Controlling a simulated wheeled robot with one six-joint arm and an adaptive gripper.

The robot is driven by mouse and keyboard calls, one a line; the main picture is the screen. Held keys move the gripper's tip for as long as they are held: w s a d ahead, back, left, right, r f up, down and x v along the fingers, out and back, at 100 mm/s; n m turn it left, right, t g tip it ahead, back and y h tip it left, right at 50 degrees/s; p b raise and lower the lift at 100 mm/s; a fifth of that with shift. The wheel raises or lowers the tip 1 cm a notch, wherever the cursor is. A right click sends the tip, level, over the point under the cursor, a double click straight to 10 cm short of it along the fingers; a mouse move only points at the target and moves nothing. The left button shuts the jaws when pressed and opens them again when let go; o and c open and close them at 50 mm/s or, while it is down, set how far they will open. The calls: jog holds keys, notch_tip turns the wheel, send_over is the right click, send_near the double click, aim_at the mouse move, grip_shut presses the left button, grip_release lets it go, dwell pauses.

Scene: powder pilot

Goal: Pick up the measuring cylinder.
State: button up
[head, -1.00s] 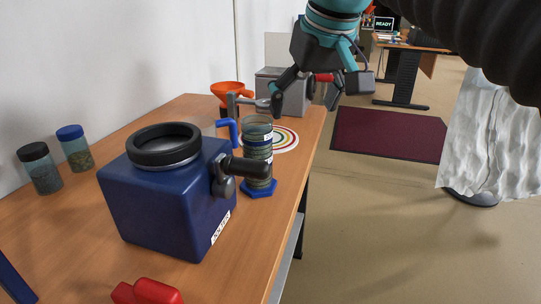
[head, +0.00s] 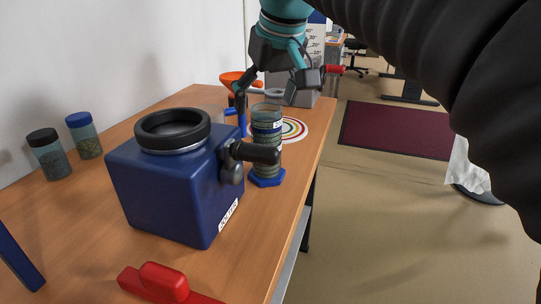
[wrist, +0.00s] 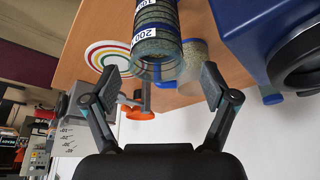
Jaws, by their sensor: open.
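The measuring cylinder (head: 268,132) is a clear, upright tube with dark bands, white labels and a blue hexagonal foot, standing on the wooden table (head: 232,262). The blue container's dark spout hides a little of its lower part in the head view. My gripper (head: 266,93) is open and empty just above the cylinder's rim. In the wrist view the cylinder (wrist: 157,20) shows from its rim end, with labels reading 200 and 100. Its rim lies between and slightly beyond the two spread fingertips (wrist: 159,78); I see no contact.
A blue container (head: 165,195) with a black ring top stands close to the cylinder's left. An orange funnel (head: 238,79), a blue-handled jug (head: 236,118) and a ringed round mat (head: 294,130) are behind. Two jars (head: 48,153) stand left; a red object (head: 165,282) lies in front.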

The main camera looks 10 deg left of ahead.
aim_at(264, 122)
jog(key=shift+d+b+x, duration=0.1)
jog(key=shift+b+x, duration=0.15)
jog(key=shift+x, duration=1.1)
jog(key=shift+d+b+x, duration=0.15)
jog(key=shift+b+x, duration=0.05)
jog(key=shift+x, duration=1.1)
jog(key=shift+f, duration=0.1)
grip_shut()
jog(key=shift+r, duration=0.45)
jog(key=d+r+p, duration=0.2)
jog(key=d+r, duration=0.8)
jog(key=d, duration=0.1)
jog(key=shift+d, duration=0.35)
jog(key=shift+w+r, duration=0.1)
